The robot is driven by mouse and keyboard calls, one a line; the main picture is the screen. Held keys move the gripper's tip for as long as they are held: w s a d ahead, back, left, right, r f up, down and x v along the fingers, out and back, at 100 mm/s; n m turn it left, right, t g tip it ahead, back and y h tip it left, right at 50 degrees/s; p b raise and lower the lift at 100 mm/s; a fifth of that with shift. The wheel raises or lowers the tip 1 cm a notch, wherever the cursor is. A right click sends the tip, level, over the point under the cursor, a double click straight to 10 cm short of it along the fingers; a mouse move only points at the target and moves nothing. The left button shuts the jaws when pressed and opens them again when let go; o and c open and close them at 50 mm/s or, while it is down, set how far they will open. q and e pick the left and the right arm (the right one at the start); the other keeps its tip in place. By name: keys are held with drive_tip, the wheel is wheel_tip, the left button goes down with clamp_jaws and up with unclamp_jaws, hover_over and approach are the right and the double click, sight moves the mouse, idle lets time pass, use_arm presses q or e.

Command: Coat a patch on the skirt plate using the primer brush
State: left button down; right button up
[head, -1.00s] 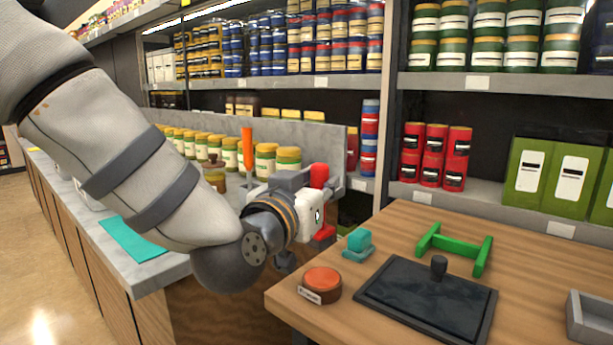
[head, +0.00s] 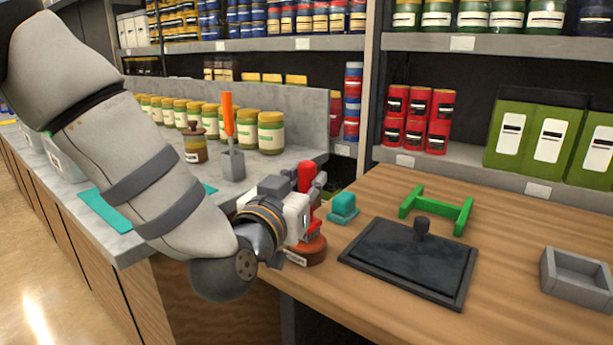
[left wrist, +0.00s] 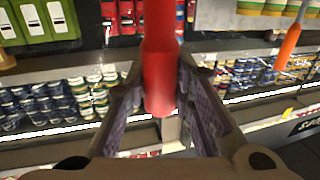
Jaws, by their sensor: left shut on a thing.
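My left gripper (head: 304,208) is shut on a red-handled tool (head: 307,178), seemingly the primer brush. In the left wrist view, the red handle (left wrist: 160,75) stands between the two fingers; its working end cannot be made out. In the head view the gripper is in front of and partly over a round orange-brown pot (head: 310,254) with a label at the table's left corner. A dark square plate (head: 385,264) with a knob lies flat on the wooden table, right of the gripper; it may be the skirt plate. My right gripper is not in view.
A teal block (head: 343,206) and a green frame (head: 437,209) stand behind the dark plate. A grey open box (head: 577,282) is at the right. An orange-handled tool (head: 229,115) stands in a grey holder on the counter (head: 130,243). The table's front right is clear.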

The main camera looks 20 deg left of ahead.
sight(306, 163)
use_arm(q)
drive_tip(key=shift+f, duration=0.55)
idle(1.2)
drive_tip(key=shift+r, duration=3.55)
